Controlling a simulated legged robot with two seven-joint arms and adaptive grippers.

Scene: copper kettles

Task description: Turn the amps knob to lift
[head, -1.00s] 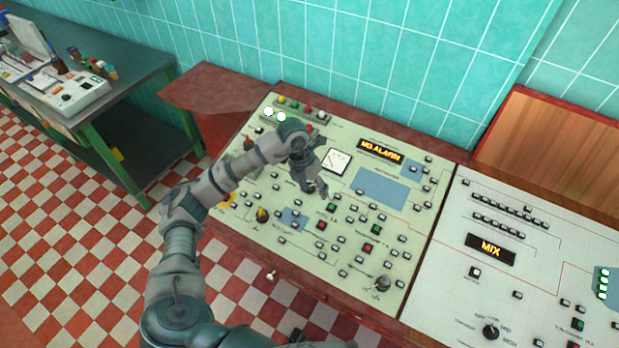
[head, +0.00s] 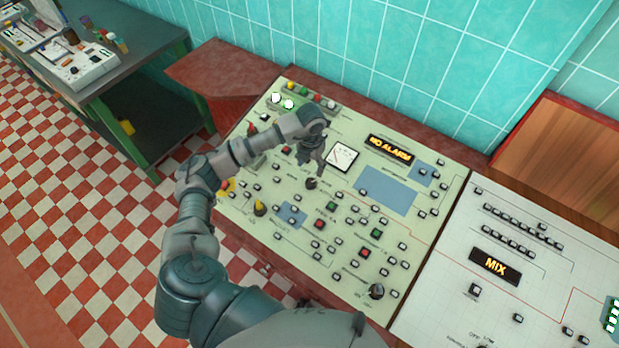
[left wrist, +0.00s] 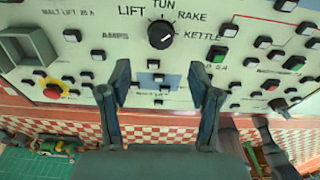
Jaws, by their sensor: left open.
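The amps knob (left wrist: 161,35) is a round black dial on the pale green panel (head: 345,225). The words LIFT, TUN, RAKE and KETTLE stand around it, with LIFT at its upper left and AMPS at its left. Its small pale mark appears to sit on the lower right side, not toward LIFT. In the head view the knob (head: 311,183) shows just below my left gripper (head: 312,157). In the left wrist view my left gripper (left wrist: 159,82) is open and empty, its two fingers spread below the knob and apart from it.
Small buttons crowd the panel around the knob. A red button on yellow (left wrist: 53,91) and a grey square frame (left wrist: 28,47) lie to the left. A white panel (head: 520,270) adjoins on the right. A green-legged table (head: 130,85) stands at far left.

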